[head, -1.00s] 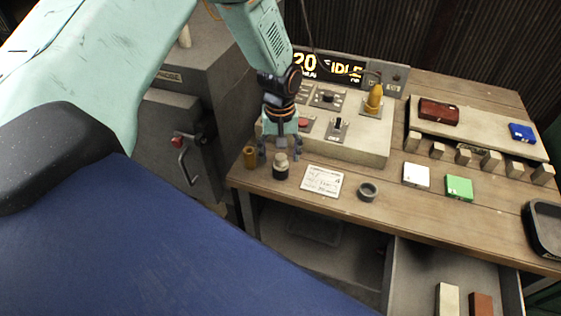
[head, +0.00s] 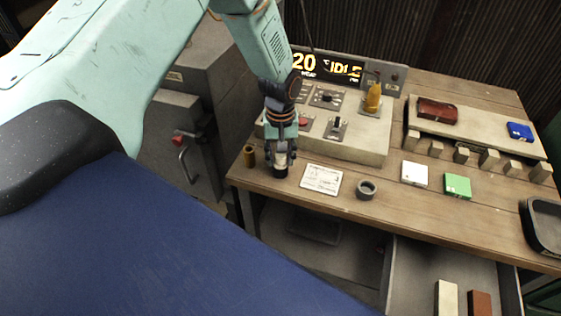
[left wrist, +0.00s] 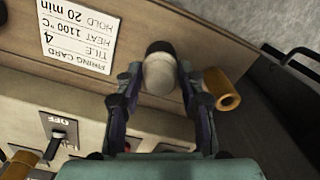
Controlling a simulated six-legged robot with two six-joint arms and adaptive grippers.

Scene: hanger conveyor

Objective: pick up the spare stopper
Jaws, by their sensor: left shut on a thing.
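The spare stopper (head: 280,170) has a dark lower part and a pale rounded top, and stands on the wooden table near its left front corner. In the left wrist view the stopper (left wrist: 159,72) sits between the two fingers. My left gripper (head: 280,156) comes down over it from above and is shut on its pale top; the fingers hide part of it. The left gripper (left wrist: 158,84) also shows in the left wrist view with a finger on each side. My right gripper is in neither view.
A brass-coloured cylinder (head: 249,156) stands close to the left of the stopper. A firing card (head: 321,179) and a grey ring (head: 366,190) lie to the right. The control panel (head: 345,140) with switches rises just behind. An open drawer (head: 400,280) is below the table front.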

